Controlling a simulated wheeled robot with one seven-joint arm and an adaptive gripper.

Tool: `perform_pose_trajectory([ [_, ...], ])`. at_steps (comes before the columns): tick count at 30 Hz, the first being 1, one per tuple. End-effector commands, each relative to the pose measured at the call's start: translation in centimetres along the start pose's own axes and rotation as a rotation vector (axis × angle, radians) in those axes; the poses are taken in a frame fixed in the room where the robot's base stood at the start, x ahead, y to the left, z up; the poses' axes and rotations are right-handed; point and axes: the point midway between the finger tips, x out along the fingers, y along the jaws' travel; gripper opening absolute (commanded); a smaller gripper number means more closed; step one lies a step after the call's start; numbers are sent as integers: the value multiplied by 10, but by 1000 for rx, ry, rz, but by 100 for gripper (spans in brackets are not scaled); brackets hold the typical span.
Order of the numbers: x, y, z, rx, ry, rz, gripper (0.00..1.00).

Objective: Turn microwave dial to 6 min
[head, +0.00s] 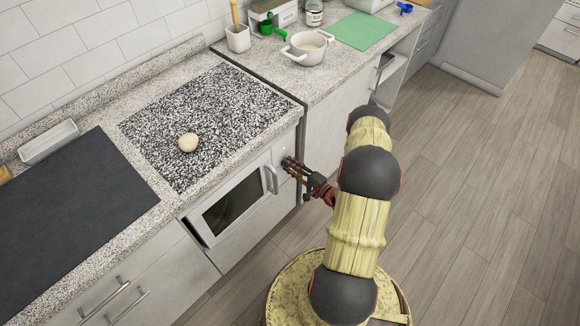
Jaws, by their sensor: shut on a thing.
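The white microwave (232,208) is built in below the counter, with a dark window and a closed-looking door. Its vertical handle (271,179) is at the right of the door. My gripper (289,162) is at the control panel to the right of the handle, with its fingers shut at the dial's place. The dial itself is hidden by the fingers, so its setting cannot be read.
A round pale ball (188,142) lies on the speckled dark board (215,110) above the microwave. A pot (306,47), a utensil holder (238,39) and a green mat (366,32) stand farther back. Open wooden floor (470,190) lies to the right.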

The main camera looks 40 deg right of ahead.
Motion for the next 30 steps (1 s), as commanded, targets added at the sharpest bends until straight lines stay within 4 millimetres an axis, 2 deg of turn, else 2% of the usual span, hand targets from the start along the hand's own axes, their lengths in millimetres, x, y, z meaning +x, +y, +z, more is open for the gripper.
perform_pose_trajectory([
  [7, -1, 2, 1, 62, -3, 5, 3],
  [20, -1, 2, 1, 72, -3, 5, 3],
  [21, -1, 2, 1, 72, -4, 5, 28],
  [30, 0, 1, 0, 70, -4, 3, 46],
])
